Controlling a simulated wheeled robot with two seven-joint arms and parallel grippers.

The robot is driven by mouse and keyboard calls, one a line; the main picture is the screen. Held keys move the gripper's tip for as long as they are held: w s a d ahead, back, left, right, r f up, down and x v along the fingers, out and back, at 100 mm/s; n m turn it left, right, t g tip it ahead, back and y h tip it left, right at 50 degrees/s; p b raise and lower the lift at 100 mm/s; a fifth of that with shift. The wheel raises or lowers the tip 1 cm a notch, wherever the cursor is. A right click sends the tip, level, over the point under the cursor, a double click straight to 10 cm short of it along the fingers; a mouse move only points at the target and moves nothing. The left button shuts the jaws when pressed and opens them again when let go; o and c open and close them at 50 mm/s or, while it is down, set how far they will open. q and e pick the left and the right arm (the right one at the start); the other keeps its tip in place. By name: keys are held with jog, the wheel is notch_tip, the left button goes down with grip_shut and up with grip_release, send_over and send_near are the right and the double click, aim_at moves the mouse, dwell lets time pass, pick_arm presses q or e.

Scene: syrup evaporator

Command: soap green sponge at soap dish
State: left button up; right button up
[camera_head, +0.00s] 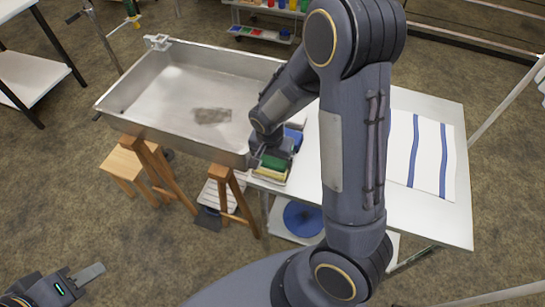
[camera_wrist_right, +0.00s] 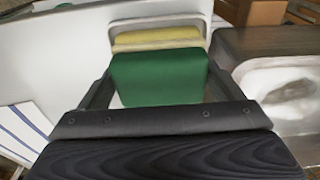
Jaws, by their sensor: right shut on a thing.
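The green sponge (camera_head: 274,162) is between the jaws of my right gripper (camera_head: 275,152) at the table's left edge, next to the metal pan. In the right wrist view the green sponge (camera_wrist_right: 158,78) fills the space between the two fingers, and my right gripper (camera_wrist_right: 157,85) is shut on it. A yellow block (camera_wrist_right: 157,38) lies just beyond the sponge, in a pale-rimmed tray (camera_wrist_right: 150,21). I cannot tell whether this tray is the soap dish, or whether the sponge touches the block. My left gripper (camera_head: 88,275) is low at the left, away from everything; its opening is unclear.
The large metal pan (camera_head: 120,122), with a dark stain inside, stands on wooden legs left of the white table (camera_head: 430,220). A blue item (camera_head: 294,134) sits near my right gripper. A blue-striped towel (camera_head: 428,150) lies on the table's right. My right arm hides the table's middle.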

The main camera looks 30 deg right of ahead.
jog(key=shift+s, duration=0.1)
jog(key=shift+r+p, duration=2.65)
jog(key=shift+r, duration=0.85)
